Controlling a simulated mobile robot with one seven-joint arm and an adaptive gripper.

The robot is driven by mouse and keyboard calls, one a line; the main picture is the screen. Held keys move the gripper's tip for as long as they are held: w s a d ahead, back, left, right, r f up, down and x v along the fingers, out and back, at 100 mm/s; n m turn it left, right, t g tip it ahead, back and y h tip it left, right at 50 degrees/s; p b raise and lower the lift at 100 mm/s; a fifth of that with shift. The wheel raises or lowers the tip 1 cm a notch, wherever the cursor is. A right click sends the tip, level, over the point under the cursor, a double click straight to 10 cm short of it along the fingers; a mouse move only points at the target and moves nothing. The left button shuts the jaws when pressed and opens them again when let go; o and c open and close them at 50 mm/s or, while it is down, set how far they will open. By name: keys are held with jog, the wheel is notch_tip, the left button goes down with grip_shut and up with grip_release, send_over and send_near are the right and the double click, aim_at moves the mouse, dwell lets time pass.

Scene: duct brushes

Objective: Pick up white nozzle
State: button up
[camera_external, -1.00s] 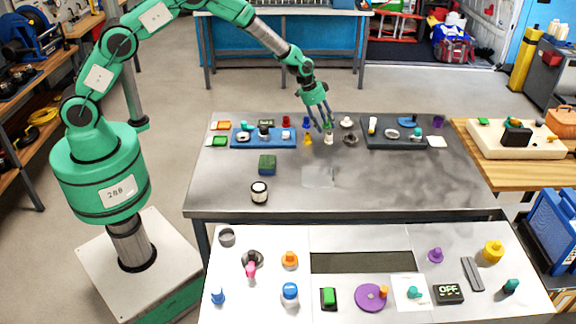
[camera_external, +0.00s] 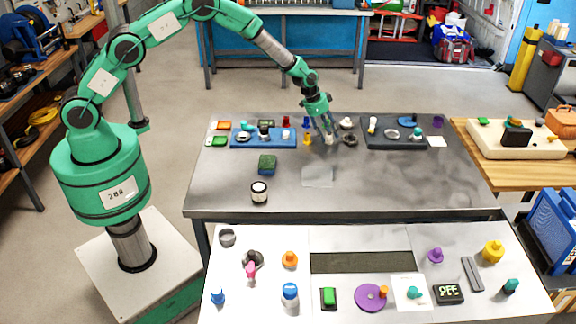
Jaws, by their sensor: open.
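The white nozzle (camera_external: 329,140) is a small pale piece on the grey metal table (camera_external: 400,185), near its back middle. My gripper (camera_external: 328,132) points down at it, with its open fingers at the nozzle's height in the picture. The fingers partly cover the nozzle. I cannot tell whether they touch it or stand on either side of it.
A yellow nozzle (camera_external: 308,139) stands close on the left and a dark ring-shaped piece (camera_external: 350,140) close on the right. A blue tray (camera_external: 238,143) and a dark tray (camera_external: 375,143) hold small parts. The table's front middle is mostly clear.

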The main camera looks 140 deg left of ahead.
aim_at(328, 134)
dwell(0.4)
jog(key=c, duration=1.1)
jog(key=shift+r+p, duration=0.65)
jog(key=shift+r, duration=4.35)
grip_shut()
